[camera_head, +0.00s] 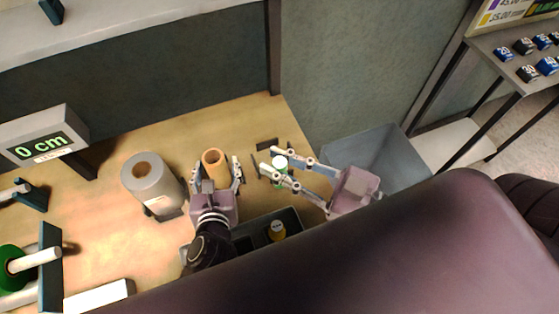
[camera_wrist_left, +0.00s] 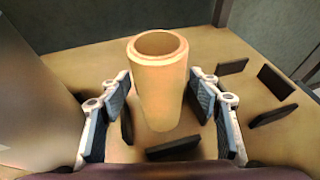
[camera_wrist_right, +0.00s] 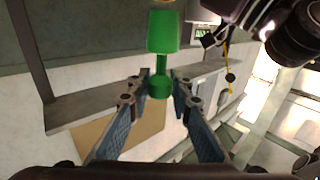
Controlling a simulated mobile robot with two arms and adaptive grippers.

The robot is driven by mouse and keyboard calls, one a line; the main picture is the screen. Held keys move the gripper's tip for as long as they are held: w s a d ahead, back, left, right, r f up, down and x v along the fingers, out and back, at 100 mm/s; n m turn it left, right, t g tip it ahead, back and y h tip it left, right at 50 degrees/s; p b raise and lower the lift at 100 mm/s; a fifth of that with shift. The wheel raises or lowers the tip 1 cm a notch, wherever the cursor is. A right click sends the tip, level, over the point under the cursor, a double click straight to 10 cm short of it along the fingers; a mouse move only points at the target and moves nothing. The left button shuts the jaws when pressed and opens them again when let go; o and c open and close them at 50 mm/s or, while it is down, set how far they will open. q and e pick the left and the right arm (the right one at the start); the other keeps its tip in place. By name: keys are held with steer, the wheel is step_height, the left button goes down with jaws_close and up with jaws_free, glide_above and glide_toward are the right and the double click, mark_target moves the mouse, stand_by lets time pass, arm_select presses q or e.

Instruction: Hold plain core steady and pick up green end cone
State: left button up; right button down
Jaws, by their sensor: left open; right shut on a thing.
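The plain core (camera_head: 213,160) is a tan hollow tube standing upright on the wooden bench. My left gripper (camera_head: 217,178) is open with its fingers on either side of it. In the left wrist view the core (camera_wrist_left: 158,90) stands between the open pads (camera_wrist_left: 160,105), with gaps on both sides. My right gripper (camera_head: 283,170) is shut on the green end cone (camera_head: 279,172), right of the core. In the right wrist view the cone (camera_wrist_right: 164,32) has a wide end, a thin stem and a lower green part between the fingertips (camera_wrist_right: 161,86). Whether it is clear of the bench I cannot tell.
A grey roll (camera_head: 147,177) stands left of the core. A display (camera_head: 42,142) reads 0 cm. Dark blocks (camera_wrist_left: 172,147) surround the core's base. A grey bin (camera_head: 365,150) is at the right.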

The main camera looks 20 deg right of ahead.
arm_select(q)
steer(key=v, duration=1.2)
steer(key=shift+s+f, duration=0.1)
